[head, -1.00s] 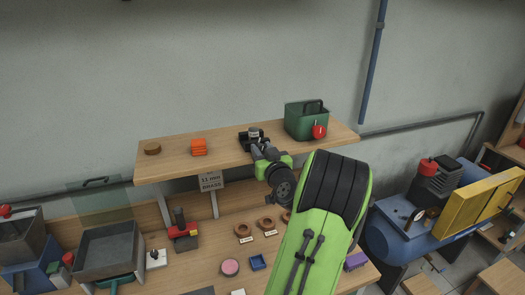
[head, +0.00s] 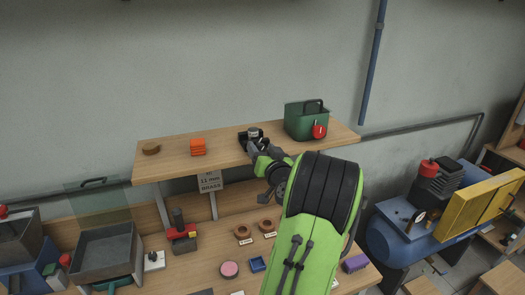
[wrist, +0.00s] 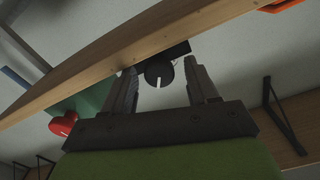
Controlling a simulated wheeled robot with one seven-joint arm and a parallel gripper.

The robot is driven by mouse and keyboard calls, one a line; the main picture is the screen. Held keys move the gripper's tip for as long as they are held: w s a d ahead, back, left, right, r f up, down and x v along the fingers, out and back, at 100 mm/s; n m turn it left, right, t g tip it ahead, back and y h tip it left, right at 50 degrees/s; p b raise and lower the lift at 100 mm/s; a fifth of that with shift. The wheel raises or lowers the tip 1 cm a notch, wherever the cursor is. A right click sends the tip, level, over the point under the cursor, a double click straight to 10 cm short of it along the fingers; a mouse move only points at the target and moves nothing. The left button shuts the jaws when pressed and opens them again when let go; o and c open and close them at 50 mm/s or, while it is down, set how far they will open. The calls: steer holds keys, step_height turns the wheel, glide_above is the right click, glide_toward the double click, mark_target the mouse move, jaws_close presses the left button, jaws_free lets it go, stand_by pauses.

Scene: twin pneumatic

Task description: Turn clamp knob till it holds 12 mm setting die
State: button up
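The black clamp (head: 243,138) sits at the front of the upper wooden shelf, with a small grey cylinder, apparently the setting die (head: 253,133), at it. In the wrist view the round dark clamp knob (wrist: 158,73) shows a pale slot or line mark. My gripper (wrist: 162,70) is open, with one finger on each side of the knob and visible gaps at both sides. In the head view my gripper (head: 257,151) is at the shelf's front edge by the clamp and partly hides it. Whether the die is held tight cannot be seen.
The shelf (head: 220,158) also bears a green caddy (head: 303,125) with a red round part to the right, orange blocks (head: 198,147) and a brown disc (head: 151,148) to the left. A small sign (head: 210,181) hangs below. The workbench (head: 205,265) holds several loose parts.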

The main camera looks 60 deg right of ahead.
steer(key=b+v, duration=0.7)
steer(key=v, duration=0.8)
steer(key=shift+s+a, duration=0.25)
steer(key=shift+a, duration=0.05)
